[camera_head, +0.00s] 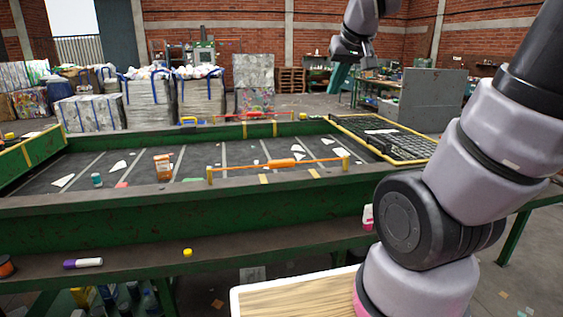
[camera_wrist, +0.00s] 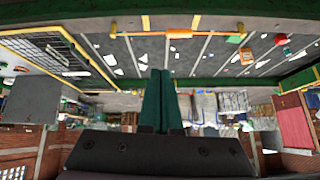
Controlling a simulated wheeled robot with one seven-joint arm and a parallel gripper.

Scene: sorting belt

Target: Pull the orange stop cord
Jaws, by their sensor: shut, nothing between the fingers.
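The orange stop cord (camera_head: 240,168) runs taut between two short yellow posts along the near side of the belt. A thicker orange handle (camera_head: 281,163) sits near its middle. In the wrist view, which looks upside down, the handle (camera_wrist: 180,34) and cord (camera_wrist: 213,36) show near the top edge. My gripper (camera_head: 334,88) hangs at the top of the head view, in the air and apart from the cord. Its teal fingers (camera_wrist: 160,72) are together in the wrist view, with nothing between them.
The dark belt (camera_head: 225,160) carries white scraps, an orange-brown box (camera_head: 163,167) and a teal can (camera_head: 97,180). A green frame surrounds it. A black grate (camera_head: 400,143) lies at its right end. A marker (camera_head: 83,263) and a yellow cap (camera_head: 187,252) lie on the near ledge.

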